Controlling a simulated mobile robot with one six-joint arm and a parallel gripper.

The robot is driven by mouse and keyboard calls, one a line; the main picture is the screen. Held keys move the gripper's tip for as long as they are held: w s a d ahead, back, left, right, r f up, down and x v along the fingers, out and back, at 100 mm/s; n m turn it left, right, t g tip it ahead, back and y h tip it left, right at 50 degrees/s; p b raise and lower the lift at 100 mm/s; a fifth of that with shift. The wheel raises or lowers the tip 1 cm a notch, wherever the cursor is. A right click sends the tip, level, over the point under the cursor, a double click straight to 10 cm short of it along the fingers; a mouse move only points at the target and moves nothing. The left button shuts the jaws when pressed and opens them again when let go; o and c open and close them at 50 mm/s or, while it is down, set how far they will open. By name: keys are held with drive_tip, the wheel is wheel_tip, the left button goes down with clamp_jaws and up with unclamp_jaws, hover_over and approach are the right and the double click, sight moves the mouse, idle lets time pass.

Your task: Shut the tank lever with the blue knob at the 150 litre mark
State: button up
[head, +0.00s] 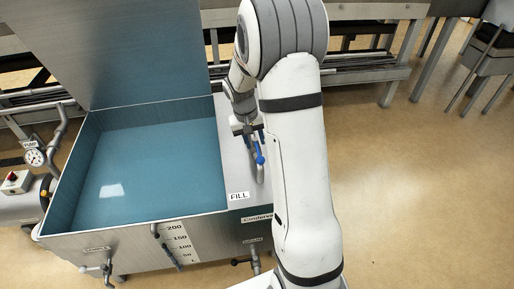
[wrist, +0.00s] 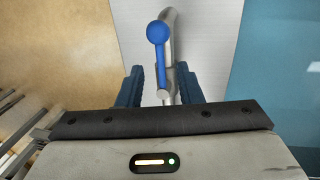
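The blue lever with a round blue knob (wrist: 157,32) sits on a grey pipe beside the tank. In the head view the lever (head: 259,155) shows on the panel by the FILL label (head: 238,195). My gripper (wrist: 162,85) is open; its two dark blue fingers stand either side of the lever's lower end, with gaps on both sides. The knob lies beyond the fingertips in the picture. In the head view my gripper (head: 247,130) is just above the lever. The open tank (head: 82,165) holds blue-looking water. Its scale (head: 178,240) reads 50 to 200; I cannot tell the exact level.
The raised lid (head: 140,45) stands behind the tank. Other handles, one at the tank's lower front left (head: 106,270) and one by the scale (head: 155,232), stick out. A gauge (head: 34,157) and red button (head: 12,177) are at left.

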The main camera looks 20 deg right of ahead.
sight(258, 153)
drive_tip(key=shift+s+d+f, duration=0.1)
drive_tip(key=shift+d+f, duration=0.15)
drive_tip(key=shift+f, duration=0.95)
drive_tip(key=shift+d+f, duration=0.2)
drive_tip(key=shift+f, duration=0.95)
drive_tip(key=shift+c, duration=0.2)
clamp_jaws()
